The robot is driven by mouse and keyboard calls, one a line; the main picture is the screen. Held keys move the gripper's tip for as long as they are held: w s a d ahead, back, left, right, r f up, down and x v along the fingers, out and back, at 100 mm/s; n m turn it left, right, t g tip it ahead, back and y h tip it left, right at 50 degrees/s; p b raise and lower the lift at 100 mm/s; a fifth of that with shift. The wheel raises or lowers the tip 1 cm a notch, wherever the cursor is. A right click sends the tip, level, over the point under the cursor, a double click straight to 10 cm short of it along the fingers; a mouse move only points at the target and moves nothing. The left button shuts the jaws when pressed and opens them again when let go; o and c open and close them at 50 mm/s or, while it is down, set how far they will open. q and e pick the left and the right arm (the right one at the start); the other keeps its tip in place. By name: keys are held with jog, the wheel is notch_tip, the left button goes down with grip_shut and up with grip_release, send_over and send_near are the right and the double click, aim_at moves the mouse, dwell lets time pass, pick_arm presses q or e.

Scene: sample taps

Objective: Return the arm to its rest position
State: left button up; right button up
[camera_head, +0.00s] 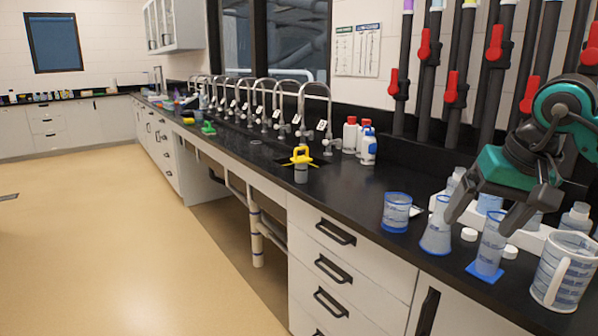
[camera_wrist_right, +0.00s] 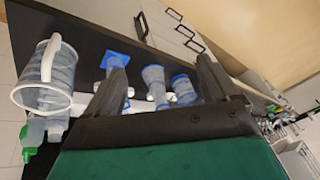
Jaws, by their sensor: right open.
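My right gripper (camera_head: 488,212) is open, with its dark fingers spread and pointing down over the right end of the black counter. Its teal and dark arm comes in from the right. One finger overlaps the conical flask (camera_head: 436,238) and the other overlaps the graduated cylinder (camera_head: 489,250) on its blue base. I cannot tell how far above them the fingers are. In the right wrist view the gripper (camera_wrist_right: 160,85) shows nothing held between its fingers; the flask (camera_wrist_right: 154,80) and blue-rimmed beaker (camera_wrist_right: 184,90) appear beyond. My left gripper is not in view.
A blue-rimmed beaker (camera_head: 396,212) and a white-handled jug (camera_head: 562,272) flank the glassware. A white rack (camera_head: 530,240) with bottles stands behind. Pipes with red valves (camera_head: 423,46) line the wall. White bottles (camera_head: 368,147), a yellow-topped item (camera_head: 301,162) and several taps stand further left.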

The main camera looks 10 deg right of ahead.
jog(key=s+a+f+m+y+p, duration=0.1)
jog(key=a+f+m+y, duration=0.2)
jog(key=a+m+y, duration=0.85)
jog(key=s+a+f+m+y+p, duration=0.1)
jog(key=a+f+m+y, duration=0.2)
jog(key=a+m+y, duration=0.85)
notch_tip(320, 180, down, 11)
jog(key=w+d+m+t+h, duration=0.2)
jog(key=m+t+h, duration=1.15)
jog(key=m, duration=1.15)
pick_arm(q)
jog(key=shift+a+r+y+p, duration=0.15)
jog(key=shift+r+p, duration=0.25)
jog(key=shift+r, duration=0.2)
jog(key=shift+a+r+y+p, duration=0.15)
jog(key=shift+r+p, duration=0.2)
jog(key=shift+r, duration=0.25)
pick_arm(e)
jog(key=s+d+f+m+g+h, duration=0.2)
jog(key=s+f+m+g+h, duration=0.1)
jog(key=s+f+m, duration=0.4)
jog(key=s+d+f+m+g+h, duration=0.2)
jog(key=s+f+m+g+h, duration=0.2)
jog(key=s+f+m, duration=0.3)
notch_tip(320, 180, down, 5)
jog(key=m+h, duration=0.1)
jog(key=m, duration=0.2)
jog(key=shift+d+f+m, duration=0.2)
jog(key=shift+m, duration=0.1)
